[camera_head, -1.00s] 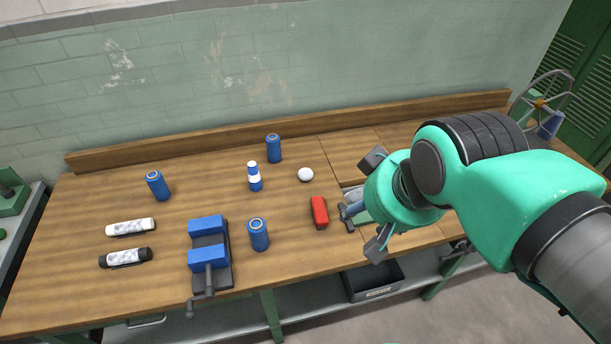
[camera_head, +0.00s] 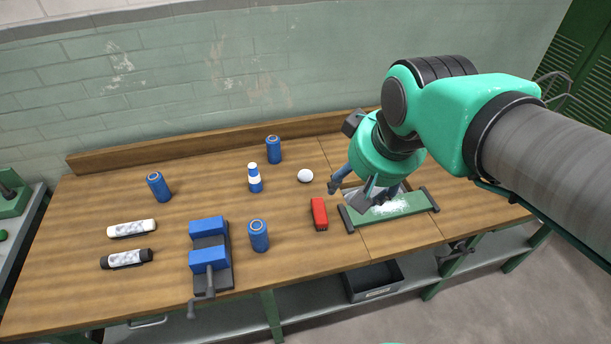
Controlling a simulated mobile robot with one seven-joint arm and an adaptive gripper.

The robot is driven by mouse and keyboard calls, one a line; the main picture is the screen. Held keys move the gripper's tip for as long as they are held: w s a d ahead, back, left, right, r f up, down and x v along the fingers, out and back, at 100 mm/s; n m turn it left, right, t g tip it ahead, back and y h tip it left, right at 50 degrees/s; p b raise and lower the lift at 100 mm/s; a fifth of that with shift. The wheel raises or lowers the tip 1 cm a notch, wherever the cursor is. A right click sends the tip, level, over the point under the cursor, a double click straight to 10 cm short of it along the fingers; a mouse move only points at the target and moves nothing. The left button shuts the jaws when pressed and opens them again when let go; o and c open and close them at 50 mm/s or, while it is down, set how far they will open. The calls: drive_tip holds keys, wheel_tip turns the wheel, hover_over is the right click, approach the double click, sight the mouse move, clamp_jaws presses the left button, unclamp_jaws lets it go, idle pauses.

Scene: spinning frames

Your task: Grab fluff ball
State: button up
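A small white ball (camera_head: 305,176), which looks like the fluff ball, rests on the wooden workbench (camera_head: 95,200) right of the blue-and-white bottle. The ball is apart from the fingers and fully visible.
A red block (camera_head: 319,214) lies in front of the ball. The green tray (camera_head: 400,213) holds white material. Blue cans (camera_head: 274,149), a bottle (camera_head: 254,178), a blue vise (camera_head: 209,255) and two labelled tubes (camera_head: 131,228) stand or lie leftward.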

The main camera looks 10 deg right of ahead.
drive_tip(key=w+f+n+g+p, duration=0.1)
drive_tip(key=w+f+p, duration=0.1)
drive_tip(key=w, duration=1.1)
drive_tip(key=w+f+n+g+p, duration=0.1)
drive_tip(key=w+f+g+p, duration=0.1)
drive_tip(key=w, duration=1.2)
drive_tip(key=w+f+n+g+p, duration=0.1)
drive_tip(key=w+f, duration=0.7)
drive_tip(key=f, duration=0.3)
drive_tip(key=w+f+n+g+p, duration=0.1)
drive_tip(key=w+f+p, duration=0.1)
drive_tip(key=w+f, duration=0.7)
wheel_tip(320, 180, down, 4)
drive_tip(key=shift+w+d+r, duration=0.25)
drive_tip(key=shift+d, duration=0.2)
drive_tip(key=shift+f, duration=0.1)
hover_over(305, 172)
drive_tip(key=shift+f, duration=4.2)
